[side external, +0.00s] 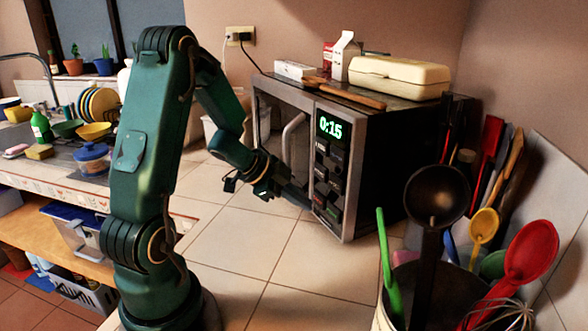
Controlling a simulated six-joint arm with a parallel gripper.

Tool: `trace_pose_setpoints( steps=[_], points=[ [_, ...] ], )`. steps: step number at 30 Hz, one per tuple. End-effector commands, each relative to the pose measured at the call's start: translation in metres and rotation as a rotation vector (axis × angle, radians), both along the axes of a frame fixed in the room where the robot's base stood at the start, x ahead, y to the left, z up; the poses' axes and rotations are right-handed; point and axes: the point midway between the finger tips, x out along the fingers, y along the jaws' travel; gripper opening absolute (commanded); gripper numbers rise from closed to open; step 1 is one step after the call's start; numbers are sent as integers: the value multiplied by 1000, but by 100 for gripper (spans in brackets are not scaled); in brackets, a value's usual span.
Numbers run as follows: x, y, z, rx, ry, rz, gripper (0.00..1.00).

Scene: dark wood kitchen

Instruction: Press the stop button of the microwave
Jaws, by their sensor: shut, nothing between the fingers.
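The microwave (375,150) stands on the tiled counter with its door closed. Its display (330,127) glows green and reads 0:15. The control panel (328,172) below has several small dark buttons, with coloured marks on the lowest ones. Their labels are too small to read, so I cannot tell which is the stop button. My gripper (300,195) is shut and empty, in front of the lower part of the microwave, with its tip just left of the panel's lower buttons. I cannot tell whether it touches the front.
A utensil pot (388,312) with a black ladle (437,195) stands front right. The tiled counter (265,245) before the microwave is clear.

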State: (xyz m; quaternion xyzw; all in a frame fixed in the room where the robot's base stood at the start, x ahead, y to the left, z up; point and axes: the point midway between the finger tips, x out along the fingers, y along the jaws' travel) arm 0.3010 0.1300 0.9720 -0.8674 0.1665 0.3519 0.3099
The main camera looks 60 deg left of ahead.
Motion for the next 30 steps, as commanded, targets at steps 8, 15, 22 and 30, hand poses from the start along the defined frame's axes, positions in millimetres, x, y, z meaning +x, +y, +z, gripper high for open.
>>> trace_pose_setpoints(
  steps=[8, 15, 22, 30],
  points=[
    [8, 0, 0, 0, 0, -2, 0],
    [7, 0, 0, -1, 1, -1, 0],
    [9, 0, 0, 0, 1, -1, 0],
    [12, 0, 0, -1, 1, -1, 0]
  ],
)
